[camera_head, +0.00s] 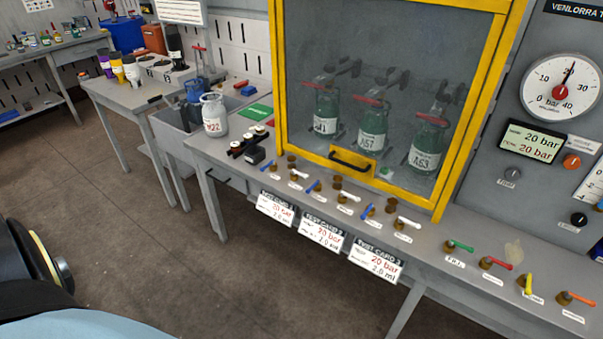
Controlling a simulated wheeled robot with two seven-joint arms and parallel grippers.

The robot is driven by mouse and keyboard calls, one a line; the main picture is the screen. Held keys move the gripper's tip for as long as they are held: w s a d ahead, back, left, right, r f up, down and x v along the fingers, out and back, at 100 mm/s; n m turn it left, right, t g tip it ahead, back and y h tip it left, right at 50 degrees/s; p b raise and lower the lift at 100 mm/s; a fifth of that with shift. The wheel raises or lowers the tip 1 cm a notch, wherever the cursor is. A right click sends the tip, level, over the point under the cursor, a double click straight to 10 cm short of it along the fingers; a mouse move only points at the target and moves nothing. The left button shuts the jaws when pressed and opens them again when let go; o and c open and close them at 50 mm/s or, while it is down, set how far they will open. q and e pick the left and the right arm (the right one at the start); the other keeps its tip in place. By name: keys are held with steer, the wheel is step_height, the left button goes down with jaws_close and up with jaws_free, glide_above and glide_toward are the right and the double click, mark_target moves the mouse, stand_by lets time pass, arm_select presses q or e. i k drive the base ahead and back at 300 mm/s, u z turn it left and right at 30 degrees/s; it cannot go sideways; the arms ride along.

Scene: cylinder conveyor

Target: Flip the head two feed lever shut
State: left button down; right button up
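A row of small levers on brass valves runs along the bench front, below the yellow-framed cabinet (279,80). Blue and white levers alternate. The middle pair, above the middle test card (323,230), is a blue lever (314,186) and a white lever (348,196). The blue one slants and the white one points out to the right. Their small labels are too small to read, so I cannot tell which is the feed lever. Behind the cabinet's window stand three green cylinders, the middle one (373,138) marked AG7. Neither gripper is in view.
More coloured levers, including a green one (459,246) and a red one (497,264), stand along the right of the bench. A pressure gauge (561,88) and a 20 bar display (531,141) are on the right panel. A white cylinder (213,115) stands left of the cabinet.

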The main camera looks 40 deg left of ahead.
mark_target(318, 183)
steer(key=k, duration=0.5)
steer(key=u, duration=1.6)
steer(key=i, duration=1.25)
steer(key=z, duration=2.05)
